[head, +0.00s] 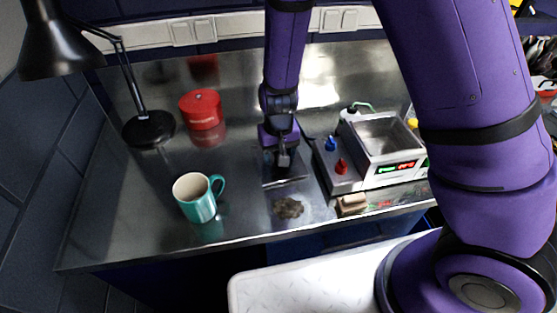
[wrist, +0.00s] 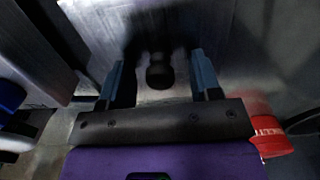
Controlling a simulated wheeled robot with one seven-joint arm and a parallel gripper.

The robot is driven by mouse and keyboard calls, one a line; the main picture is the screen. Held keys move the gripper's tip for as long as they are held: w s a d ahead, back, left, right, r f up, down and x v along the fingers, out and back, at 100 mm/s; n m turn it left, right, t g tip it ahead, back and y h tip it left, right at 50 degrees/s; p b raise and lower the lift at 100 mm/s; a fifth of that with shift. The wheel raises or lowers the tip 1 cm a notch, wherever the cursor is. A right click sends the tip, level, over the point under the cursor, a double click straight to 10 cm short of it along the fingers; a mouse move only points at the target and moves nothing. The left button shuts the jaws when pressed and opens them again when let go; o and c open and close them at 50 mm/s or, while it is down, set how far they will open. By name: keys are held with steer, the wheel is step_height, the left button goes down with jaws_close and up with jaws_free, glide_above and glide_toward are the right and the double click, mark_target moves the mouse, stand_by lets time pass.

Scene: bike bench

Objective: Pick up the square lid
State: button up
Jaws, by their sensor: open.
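The square lid (head: 292,177) is a flat metallic plate on the steel bench, partly hidden under my gripper (head: 284,157). In the wrist view the lid (wrist: 100,28) shows as a grey plate with a dark round knob (wrist: 160,74). My gripper also shows there (wrist: 158,78), with its two fingers apart, one on each side of the knob. The fingers do not appear to touch the knob. Their height over the plate is hard to tell.
A teal mug (head: 196,203), red tin (head: 200,110) and black lamp (head: 150,130) stand left.

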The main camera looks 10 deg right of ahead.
steer(key=shift+c, duration=0.2)
jaws_close()
steer(key=shift+r, duration=0.1)
